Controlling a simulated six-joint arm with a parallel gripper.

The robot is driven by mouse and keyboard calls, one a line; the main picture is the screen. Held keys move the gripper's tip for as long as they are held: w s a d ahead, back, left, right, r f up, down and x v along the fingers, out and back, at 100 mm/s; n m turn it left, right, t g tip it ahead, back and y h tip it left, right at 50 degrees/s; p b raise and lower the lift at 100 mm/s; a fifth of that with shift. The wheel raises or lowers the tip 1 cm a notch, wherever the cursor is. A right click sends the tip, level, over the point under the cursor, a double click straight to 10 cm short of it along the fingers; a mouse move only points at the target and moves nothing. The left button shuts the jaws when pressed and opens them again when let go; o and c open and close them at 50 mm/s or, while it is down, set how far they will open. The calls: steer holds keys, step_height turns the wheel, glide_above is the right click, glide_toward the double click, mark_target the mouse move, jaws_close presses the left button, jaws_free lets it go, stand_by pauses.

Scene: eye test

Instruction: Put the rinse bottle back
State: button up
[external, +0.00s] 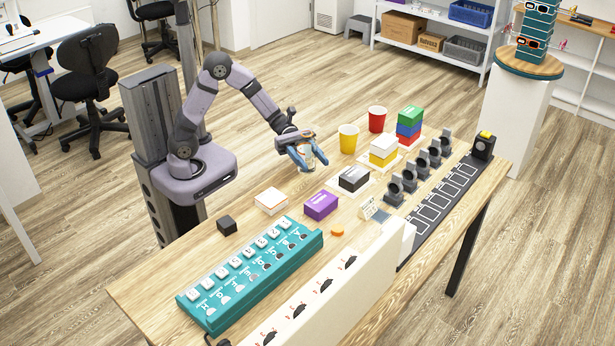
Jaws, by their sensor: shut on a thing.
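My gripper (309,162), with blue fingers, is above the far left edge of the wooden table (345,222). It is shut on a small pale bottle (311,156), which I take to be the rinse bottle. The fingers cover part of the bottle, so its label and cap are unclear. The bottle looks held off the tabletop, though the exact gap is hard to tell.
A yellow cup (348,139) and a red cup (377,119) stand to the right. A teal letter rack (250,275) fills the front left.

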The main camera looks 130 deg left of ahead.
mark_target(311, 168)
steer(key=shift+f, duration=0.1)
steer(key=shift+f+b, duration=0.4)
steer(key=shift+f, duration=1.35)
steer(key=shift+f, duration=0.1)
steer(key=o, duration=1.1)
steer(key=shift+o, duration=0.2)
steer(key=shift+s+a, duration=0.1)
steer(key=v, duration=1.1)
steer(key=shift+s+a, duration=0.1)
steer(key=shift+s, duration=0.3)
